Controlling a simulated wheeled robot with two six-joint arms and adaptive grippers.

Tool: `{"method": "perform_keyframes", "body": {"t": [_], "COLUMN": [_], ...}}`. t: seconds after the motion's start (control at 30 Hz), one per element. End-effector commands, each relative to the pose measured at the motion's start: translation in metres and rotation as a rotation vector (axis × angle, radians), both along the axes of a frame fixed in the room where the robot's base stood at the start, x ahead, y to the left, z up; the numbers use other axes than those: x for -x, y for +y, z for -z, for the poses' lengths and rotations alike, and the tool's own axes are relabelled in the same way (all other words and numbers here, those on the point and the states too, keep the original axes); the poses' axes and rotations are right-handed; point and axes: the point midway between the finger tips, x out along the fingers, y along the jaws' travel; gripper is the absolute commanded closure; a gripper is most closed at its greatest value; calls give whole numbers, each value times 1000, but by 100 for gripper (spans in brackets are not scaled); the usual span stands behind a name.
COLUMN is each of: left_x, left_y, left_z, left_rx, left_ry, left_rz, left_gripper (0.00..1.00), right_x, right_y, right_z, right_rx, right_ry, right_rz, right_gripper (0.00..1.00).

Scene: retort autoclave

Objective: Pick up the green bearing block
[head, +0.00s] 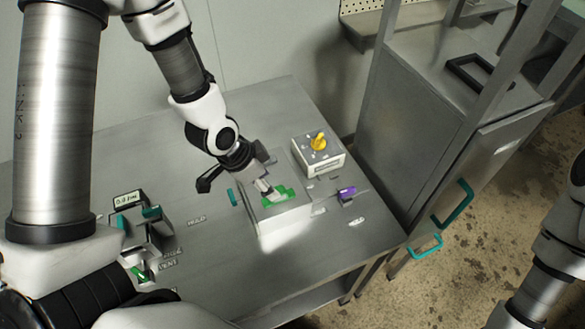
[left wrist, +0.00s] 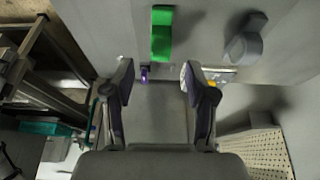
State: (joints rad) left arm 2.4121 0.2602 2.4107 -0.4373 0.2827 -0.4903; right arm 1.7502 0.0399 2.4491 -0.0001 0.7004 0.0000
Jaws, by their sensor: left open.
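The green bearing block (head: 279,196) has a stepped shape and rests on a pale square fixture (head: 285,226) on the metal table in the head view. The left wrist view shows the green block (left wrist: 161,36) beyond the fingertips, a little above the gap between them. My left gripper (head: 263,184) is just over the block in the head view and hides part of it. In the left wrist view the left gripper (left wrist: 157,70) has its fingers spread, with nothing between them. I cannot tell whether a finger touches the block. My right gripper is outside the frames.
A white box with a yellow knob (head: 319,142) stands behind the fixture. A purple item (head: 347,193) lies to its right. A grey device with a display (head: 127,198) and another green piece (head: 139,273) are at left. A steel cabinet (head: 430,130) stands beyond the table.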

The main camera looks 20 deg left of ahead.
Motion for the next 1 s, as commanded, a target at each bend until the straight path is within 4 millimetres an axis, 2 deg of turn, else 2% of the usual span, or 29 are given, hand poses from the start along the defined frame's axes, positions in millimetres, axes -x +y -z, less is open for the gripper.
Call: {"method": "perform_keyframes", "body": {"t": [0.27,0.4,0.5,0.73,0.77,0.9,0.93,1.0], "left_x": [-11,-23,-27,-29,-29,-29,-29,-29], "left_y": [-7,-12,-16,-17,-17,-17,-17,-17], "left_z": [28,48,64,69,69,69,69,69], "left_rx": [-2,-2,-2,0,0,-1,-1,-1], "left_ry": [4,5,4,0,0,1,1,1], "left_rz": [3,4,3,0,0,0,0,0], "left_gripper": [44,44,44,44,47,97,100,100], "right_x": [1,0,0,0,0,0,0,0], "right_y": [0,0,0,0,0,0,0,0], "right_z": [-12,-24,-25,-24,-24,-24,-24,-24], "right_rx": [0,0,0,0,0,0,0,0], "right_ry": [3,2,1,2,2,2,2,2], "right_rz": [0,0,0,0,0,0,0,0], "right_gripper": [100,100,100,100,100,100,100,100]}}
